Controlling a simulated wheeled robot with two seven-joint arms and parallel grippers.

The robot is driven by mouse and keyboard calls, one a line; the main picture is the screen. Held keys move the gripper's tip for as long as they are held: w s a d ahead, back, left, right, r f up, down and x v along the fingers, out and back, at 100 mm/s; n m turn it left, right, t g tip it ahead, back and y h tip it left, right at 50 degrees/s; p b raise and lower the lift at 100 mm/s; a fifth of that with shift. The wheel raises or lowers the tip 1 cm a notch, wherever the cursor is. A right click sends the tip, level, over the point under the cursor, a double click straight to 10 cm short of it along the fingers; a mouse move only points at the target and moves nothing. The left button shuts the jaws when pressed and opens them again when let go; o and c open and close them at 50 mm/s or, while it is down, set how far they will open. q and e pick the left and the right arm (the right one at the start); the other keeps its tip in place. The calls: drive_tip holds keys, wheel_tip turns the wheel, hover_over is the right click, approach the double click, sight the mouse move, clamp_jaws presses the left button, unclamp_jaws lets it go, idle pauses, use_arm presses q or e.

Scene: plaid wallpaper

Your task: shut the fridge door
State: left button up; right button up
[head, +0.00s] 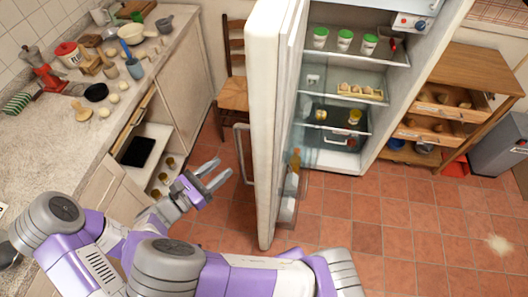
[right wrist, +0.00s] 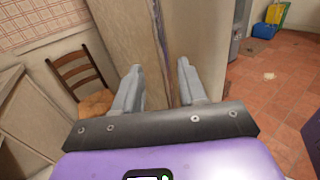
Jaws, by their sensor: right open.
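The fridge door (head: 268,120) stands wide open in the head view, its edge toward me and its shelved inner side facing right. Its grey bar handle (head: 241,152) is on the outer, left side. The open fridge body (head: 388,130) stands behind it at the right. My right gripper (head: 220,172) is open and empty, left of the door and apart from its handle in the head view. In the right wrist view its open fingers (right wrist: 160,68) point at the beige door (right wrist: 205,40); whether they touch it cannot be told. My left gripper is not in view.
A wooden chair (head: 233,80) stands behind the door's left side. A counter (head: 50,135) with kitchenware runs along the left, with an open cupboard (head: 150,150) below. A wooden drawer unit (head: 445,95) stands right of the fridge.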

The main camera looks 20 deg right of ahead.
sight(240, 154)
drive_tip(key=x, duration=0.8)
drive_tip(key=shift+s+b, duration=0.15)
drive_tip(key=shift+b, duration=0.2)
clamp_jaws()
